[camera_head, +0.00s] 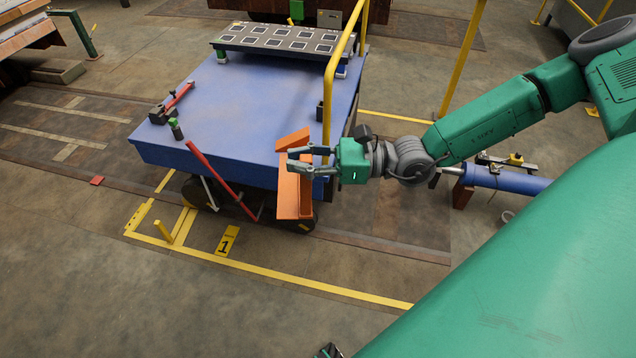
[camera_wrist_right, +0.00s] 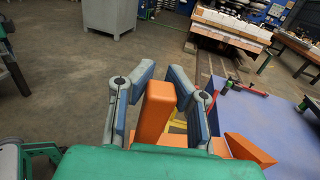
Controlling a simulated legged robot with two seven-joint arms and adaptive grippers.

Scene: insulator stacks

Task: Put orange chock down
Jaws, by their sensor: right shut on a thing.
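The orange chock (camera_head: 289,197) is an angular orange piece. It is held at the front right corner of the blue cart (camera_head: 243,115), partly in front of its side. My right gripper (camera_head: 297,161) reaches in from the right and is shut on the chock's upright part. In the right wrist view, that orange upright (camera_wrist_right: 157,112) stands between the two blue-padded fingers, and another orange part shows to the right. I cannot tell whether the chock touches the cart. My left gripper is not in view.
A yellow rail (camera_head: 329,95) rises close behind my right gripper. The cart top carries a black marker board (camera_head: 276,38) and a red-handled tool (camera_head: 178,98). A red bar (camera_head: 221,178) leans at its front. Yellow floor lines and a number 1 plate (camera_head: 227,241) lie on open floor.

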